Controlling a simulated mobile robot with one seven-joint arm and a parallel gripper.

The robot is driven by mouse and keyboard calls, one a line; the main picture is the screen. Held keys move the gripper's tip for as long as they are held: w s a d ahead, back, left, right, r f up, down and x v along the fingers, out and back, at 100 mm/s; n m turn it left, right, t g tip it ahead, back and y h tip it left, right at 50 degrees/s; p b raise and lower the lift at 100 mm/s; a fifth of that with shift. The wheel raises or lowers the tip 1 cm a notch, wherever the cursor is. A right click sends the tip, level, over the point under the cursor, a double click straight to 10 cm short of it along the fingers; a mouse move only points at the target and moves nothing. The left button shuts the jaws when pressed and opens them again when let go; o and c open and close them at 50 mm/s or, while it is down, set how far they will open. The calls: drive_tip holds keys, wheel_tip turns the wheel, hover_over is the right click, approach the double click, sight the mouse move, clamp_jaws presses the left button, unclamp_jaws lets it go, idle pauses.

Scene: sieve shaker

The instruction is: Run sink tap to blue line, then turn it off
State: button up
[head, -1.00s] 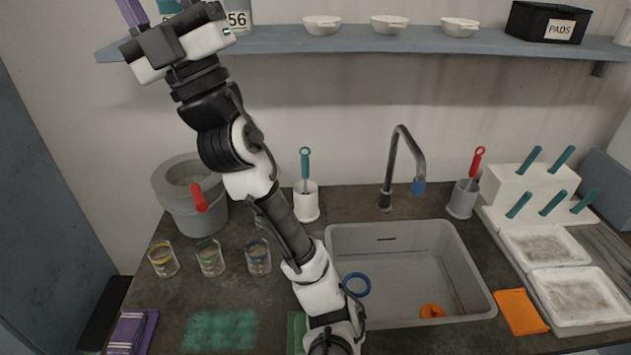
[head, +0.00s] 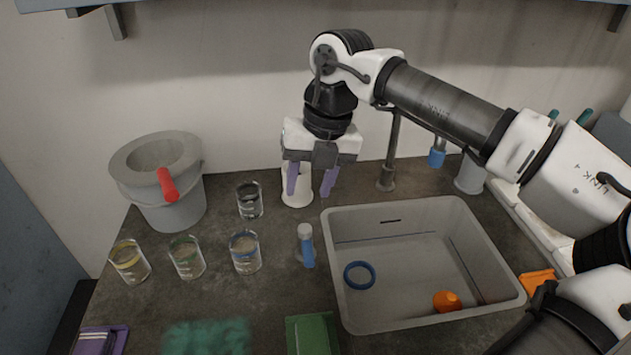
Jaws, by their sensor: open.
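The sink (head: 385,213) is a grey basin with a thin bluish line (head: 385,238) along its inside back wall. No water shows in it. The tap (head: 388,160) stands behind the sink, its upper part hidden by my arm; its blue spout tip (head: 437,158) shows to the right. A small upright piece with a white top and blue lower part (head: 307,246) stands on the counter left of the sink; I cannot tell whether it is the tap's handle. My gripper (head: 310,184) is open and empty, pointing down above the back counter, left of the tap and behind that blue piece.
A white holder (head: 297,198) is partly behind my fingers. Several glass beakers (head: 245,252) and a grey bucket with a red handle (head: 160,205) stand left. A blue ring (head: 359,275) and an orange object (head: 447,301) lie in the sink. A green pad (head: 312,335) lies in front.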

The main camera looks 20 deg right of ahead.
sight(308, 242)
drive_tip(key=x, duration=0.4)
drive_tip(key=d+p+x, duration=0.1)
drive_tip(key=x, duration=0.4)
drive_tip(key=s+d+p+x, duration=0.1)
drive_tip(key=x, duration=0.3)
drive_tip(key=shift+f, duration=0.65)
clamp_jaws()
